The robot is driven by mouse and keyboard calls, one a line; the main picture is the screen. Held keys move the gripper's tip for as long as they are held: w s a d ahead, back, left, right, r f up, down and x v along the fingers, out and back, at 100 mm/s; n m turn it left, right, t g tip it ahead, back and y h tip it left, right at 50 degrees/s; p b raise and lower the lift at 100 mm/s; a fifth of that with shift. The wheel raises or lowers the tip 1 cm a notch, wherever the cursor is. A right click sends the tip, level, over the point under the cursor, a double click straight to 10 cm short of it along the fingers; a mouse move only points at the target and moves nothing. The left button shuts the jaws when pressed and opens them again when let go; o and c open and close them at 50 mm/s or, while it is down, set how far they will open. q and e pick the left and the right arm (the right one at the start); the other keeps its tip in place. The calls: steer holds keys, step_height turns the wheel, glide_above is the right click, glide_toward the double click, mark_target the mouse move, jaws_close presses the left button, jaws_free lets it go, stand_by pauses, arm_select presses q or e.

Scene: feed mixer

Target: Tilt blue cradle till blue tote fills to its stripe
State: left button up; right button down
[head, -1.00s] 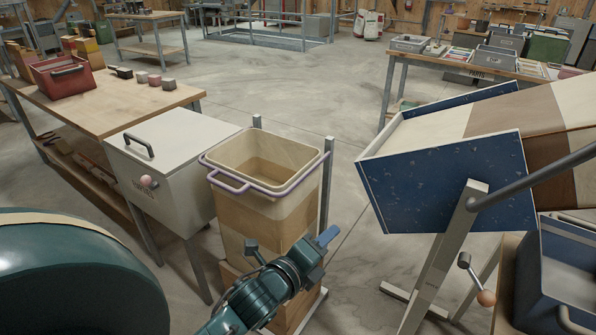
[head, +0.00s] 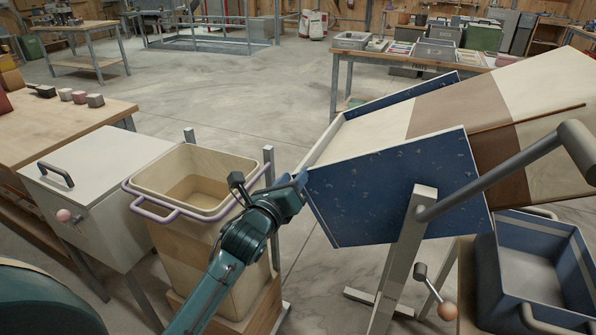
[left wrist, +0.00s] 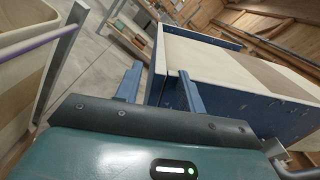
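The blue cradle (head: 385,195) is speckled and tilted on a pale post, with a cream-and-brown banded body (head: 450,105) lying in it. Its lower end faces left. The blue tote (head: 513,298) stands at lower right. Its grey floor shows, and I cannot make out any fill level. My left gripper (head: 293,184) is at the cradle's lower front corner. In the left wrist view its two blue fingers (left wrist: 158,82) are apart, with the cradle's edge (left wrist: 158,65) beyond or between them. I cannot tell whether they touch it. My right gripper is not in view.
A cream bin (head: 190,235) with a purple rim stands beside my left arm. A lidded white box (head: 95,165) and a bench (head: 60,120) are further left. A crank knob (head: 447,311) and grey bar (head: 500,180) project near the cradle.

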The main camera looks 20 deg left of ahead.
mark_target(299, 169)
arm_select(q)
steer(key=shift+w, duration=1.75)
steer(key=shift+c, duration=0.5)
jaws_close()
